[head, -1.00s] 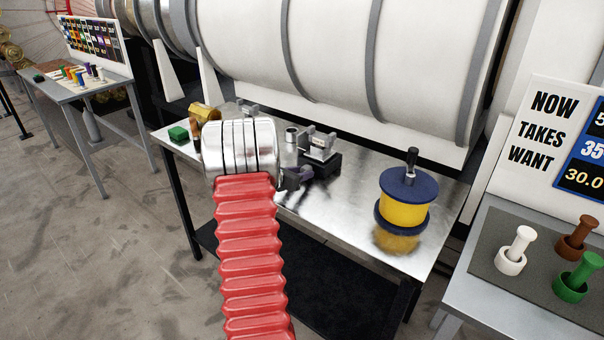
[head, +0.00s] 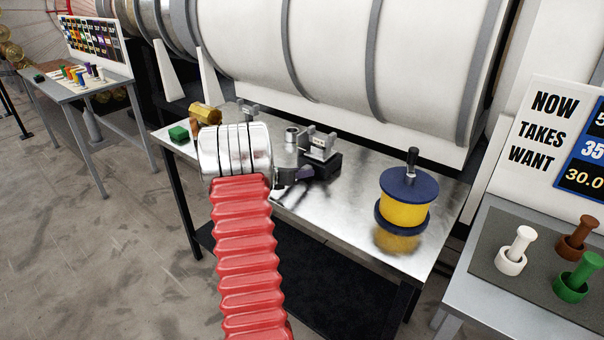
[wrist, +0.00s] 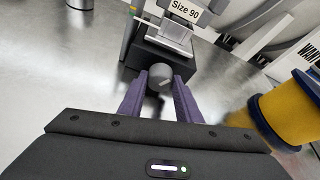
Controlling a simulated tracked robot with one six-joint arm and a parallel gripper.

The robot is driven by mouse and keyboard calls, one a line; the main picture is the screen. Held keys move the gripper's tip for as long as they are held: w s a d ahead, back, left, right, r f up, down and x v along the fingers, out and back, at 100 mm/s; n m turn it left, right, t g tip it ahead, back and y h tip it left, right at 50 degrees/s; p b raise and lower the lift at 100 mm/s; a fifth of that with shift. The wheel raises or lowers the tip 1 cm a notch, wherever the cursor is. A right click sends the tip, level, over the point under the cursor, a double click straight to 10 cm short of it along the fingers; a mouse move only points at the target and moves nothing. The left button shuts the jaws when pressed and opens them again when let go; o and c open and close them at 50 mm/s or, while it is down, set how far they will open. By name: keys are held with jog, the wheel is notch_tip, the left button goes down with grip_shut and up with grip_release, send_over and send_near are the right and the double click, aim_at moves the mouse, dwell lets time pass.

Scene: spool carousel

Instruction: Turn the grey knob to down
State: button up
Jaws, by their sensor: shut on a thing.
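The grey knob (wrist: 160,76) shows in the wrist view as a round cap with a pale mark on its face. It sits on the front of a dark block (wrist: 148,50) below a "Size 90" label. My gripper (wrist: 160,85) has its two purple fingers on either side of the knob, shut on it. In the head view my gripper (head: 294,176) is at the front of the dark block (head: 322,166) on the metal table. The knob is hidden there by the gripper and arm.
A yellow spool with blue flanges (head: 404,208) stands to the right on the metal table (head: 345,215). A green block (head: 179,134) and a brass piece (head: 205,114) lie at the left. A side table with white, brown and green pegs (head: 515,250) is at the right.

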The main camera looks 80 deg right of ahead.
jog(key=o, duration=1.1)
jog(key=shift+c, duration=0.2)
jog(key=shift+w, duration=0.1)
jog(key=v, duration=1.3)
jog(key=shift+a+r, duration=0.15)
jog(key=shift+a, duration=0.25)
